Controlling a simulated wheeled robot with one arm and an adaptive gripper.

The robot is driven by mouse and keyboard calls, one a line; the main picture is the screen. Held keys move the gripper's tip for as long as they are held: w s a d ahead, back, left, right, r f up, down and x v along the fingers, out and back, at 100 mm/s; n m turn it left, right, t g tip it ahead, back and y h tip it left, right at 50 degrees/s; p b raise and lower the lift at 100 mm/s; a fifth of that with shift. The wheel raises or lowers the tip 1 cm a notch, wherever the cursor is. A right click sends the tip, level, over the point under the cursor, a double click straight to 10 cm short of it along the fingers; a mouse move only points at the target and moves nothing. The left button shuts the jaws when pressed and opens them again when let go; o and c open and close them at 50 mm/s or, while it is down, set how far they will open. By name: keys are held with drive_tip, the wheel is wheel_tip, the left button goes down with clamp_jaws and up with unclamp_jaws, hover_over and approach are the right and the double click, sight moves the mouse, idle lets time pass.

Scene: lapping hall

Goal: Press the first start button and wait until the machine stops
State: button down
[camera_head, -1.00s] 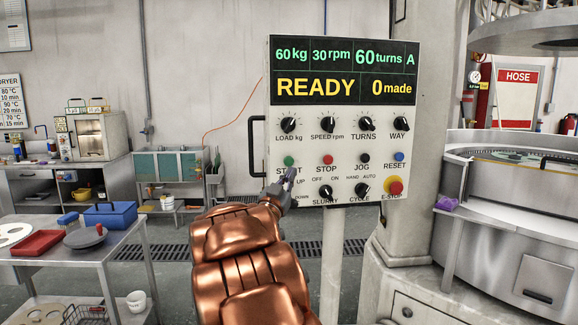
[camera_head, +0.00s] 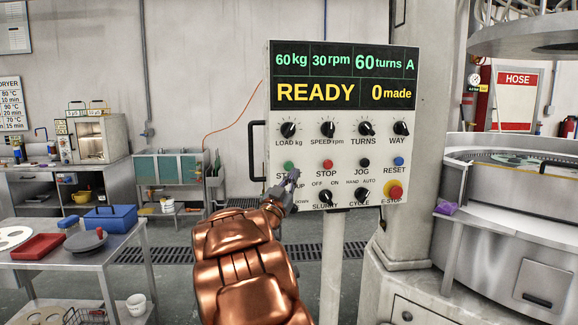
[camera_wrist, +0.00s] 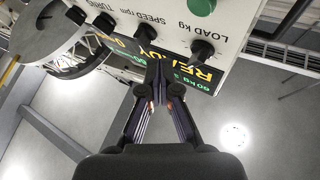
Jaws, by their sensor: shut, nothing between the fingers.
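The control panel (camera_head: 345,145) stands upright ahead of me. Its display (camera_head: 343,76) reads 60 kg, 30 rpm, 60 turns, A, READY and 0 made. The green start button (camera_head: 289,165) is at the left of the button row, above a partly hidden START label. My gripper (camera_head: 294,174) is shut and empty, with its tips just below and right of this button; contact cannot be told. In the wrist view the panel is upside down, the green button (camera_wrist: 202,5) is at the top edge, and my shut gripper (camera_wrist: 159,65) shows in front of the panel.
The red stop button (camera_head: 327,163) is close to the right, with the blue reset button (camera_head: 398,160) and red emergency stop (camera_head: 395,190) further right. Knobs sit above and below. The lapping machine (camera_head: 505,220) stands at right, a steel table (camera_head: 105,260) at left.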

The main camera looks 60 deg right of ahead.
sight(289, 170)
drive_tip(key=w+d+p, duration=0.2)
drive_tip(key=w+d, duration=0.2)
drive_tip(key=shift+d, duration=0.2)
drive_tip(key=shift+w+d, duration=0.1)
drive_tip(key=shift+w, duration=0.1)
idle(1.4)
drive_tip(key=shift+w+d, duration=0.15)
drive_tip(key=shift+d, duration=0.05)
